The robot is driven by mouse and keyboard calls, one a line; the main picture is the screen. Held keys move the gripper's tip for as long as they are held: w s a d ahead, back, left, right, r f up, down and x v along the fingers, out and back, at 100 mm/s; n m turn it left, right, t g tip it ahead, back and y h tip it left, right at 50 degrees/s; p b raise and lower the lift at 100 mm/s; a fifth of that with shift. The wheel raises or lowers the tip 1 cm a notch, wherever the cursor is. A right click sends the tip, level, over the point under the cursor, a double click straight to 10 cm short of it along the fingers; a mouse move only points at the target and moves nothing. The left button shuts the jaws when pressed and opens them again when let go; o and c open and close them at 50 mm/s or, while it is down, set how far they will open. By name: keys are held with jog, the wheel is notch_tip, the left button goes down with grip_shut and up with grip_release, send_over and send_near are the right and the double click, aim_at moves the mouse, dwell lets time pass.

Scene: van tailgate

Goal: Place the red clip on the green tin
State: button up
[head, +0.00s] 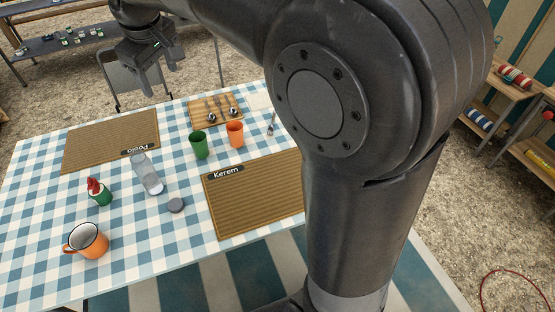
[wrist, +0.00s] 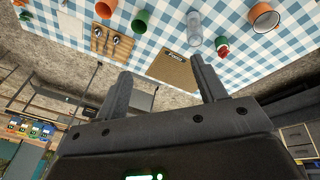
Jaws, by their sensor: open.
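In the wrist view the tin (wrist: 220,42) and the red clip (wrist: 223,51) show small, near the upper right. My gripper (head: 158,82) is raised beyond the table's far edge, well away from the tin. In the wrist view its two fingers (wrist: 163,88) stand wide apart with nothing between them.
Green (head: 199,146) and orange (head: 235,134) cups stand by a wooden board (head: 212,106). A chair (head: 128,82) is behind the table.

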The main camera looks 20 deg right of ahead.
jog(key=s+d+f+m+t, duration=0.1)
jog(key=s+d+f+m, duration=0.3)
jog(key=s+d, duration=0.4)
jog(key=s+d+f+m+t, duration=0.1)
jog(key=s+d+f+m, duration=0.3)
jog(key=s, duration=1.2)
jog(key=d, duration=0.4)
jog(key=shift+s+d+f+m, duration=0.25)
jog(key=shift+s+d+m, duration=0.05)
jog(key=shift+s+d, duration=0.1)
